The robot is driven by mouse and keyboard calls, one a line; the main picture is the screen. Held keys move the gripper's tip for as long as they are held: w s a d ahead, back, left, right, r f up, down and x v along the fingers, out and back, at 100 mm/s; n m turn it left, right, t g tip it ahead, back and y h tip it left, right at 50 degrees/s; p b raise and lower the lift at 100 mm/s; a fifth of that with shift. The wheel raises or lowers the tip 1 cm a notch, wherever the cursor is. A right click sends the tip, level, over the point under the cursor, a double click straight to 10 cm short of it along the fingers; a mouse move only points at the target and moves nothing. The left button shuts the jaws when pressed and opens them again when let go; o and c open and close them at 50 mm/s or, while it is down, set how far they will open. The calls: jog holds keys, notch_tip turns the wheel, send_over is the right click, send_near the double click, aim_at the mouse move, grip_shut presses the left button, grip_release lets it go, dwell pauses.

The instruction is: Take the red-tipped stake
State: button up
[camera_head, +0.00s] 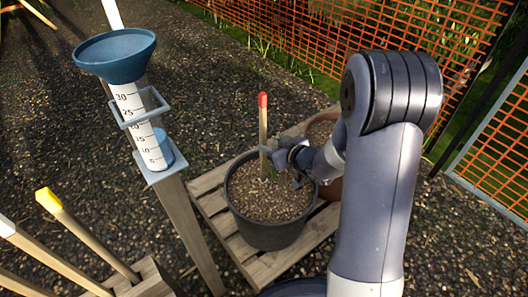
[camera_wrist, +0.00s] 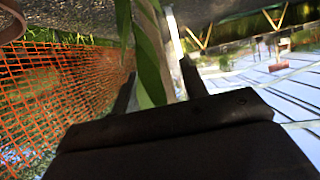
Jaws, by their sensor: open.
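The red-tipped stake (camera_head: 263,122) stands upright in a dark pot (camera_head: 268,236) filled with brown gravelly soil. My gripper (camera_head: 272,151) is at the stake's lower half, just above the soil, reaching in from the right. Its fingers overlap the stake in the head view, and I cannot tell whether the stake is between them. In the wrist view my gripper (camera_wrist: 157,85) is open, with a long green leaf (camera_wrist: 150,62) running between its dark fingers. I cannot make out the stake clearly there.
The pot stands on a wooden pallet (camera_head: 212,203), with a terracotta pot (camera_head: 321,128) behind it. A rain gauge with a blue funnel (camera_head: 115,57) stands left on a post. A yellow-tipped stake (camera_head: 85,232) and a white-tipped stake (camera_head: 45,256) lean front left. Orange mesh fencing (camera_head: 400,35) runs behind.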

jog(key=shift+x, duration=1)
jog(key=b+x, duration=0.1)
jog(key=x, duration=0.1)
jog(key=f+b+x, duration=0.1)
jog(key=x, duration=0.2)
jog(key=shift+s+b, duration=0.15)
jog(key=shift+b, duration=0.2)
jog(key=shift+c, duration=0.2)
grip_shut()
